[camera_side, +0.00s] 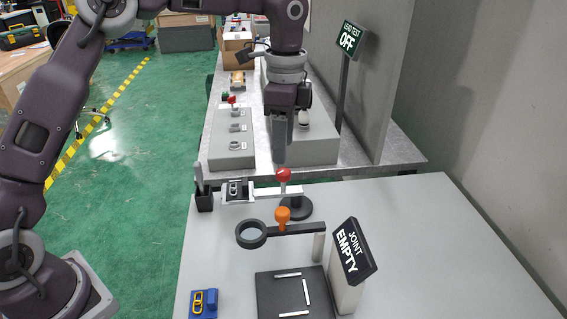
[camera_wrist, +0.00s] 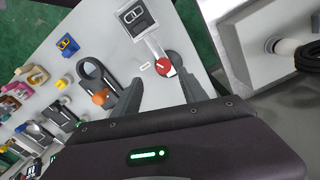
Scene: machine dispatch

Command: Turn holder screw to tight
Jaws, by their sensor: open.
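A red screw knob (camera_side: 283,175) stands on a white holder arm (camera_side: 265,194) that reaches left from a round black base (camera_side: 297,209). The arm's left end carries a small dark piece (camera_side: 236,191). My gripper (camera_side: 280,160) points down just above the red knob, seemingly apart from it. In the wrist view my gripper (camera_wrist: 158,68) is open, and the red knob (camera_wrist: 163,67) shows between its fingertips. An orange knob (camera_side: 282,217) sits on a second, dark arm with a ring (camera_side: 251,234). The knob's turn position cannot be told.
A sign reading "JOINT EMPTY" (camera_side: 354,252) stands at front right. A black tray with white bars (camera_side: 280,294) and a blue block (camera_side: 203,303) lie in front. A "LEAD TEST OFF" sign (camera_side: 349,40) stands behind. The table's right side is clear.

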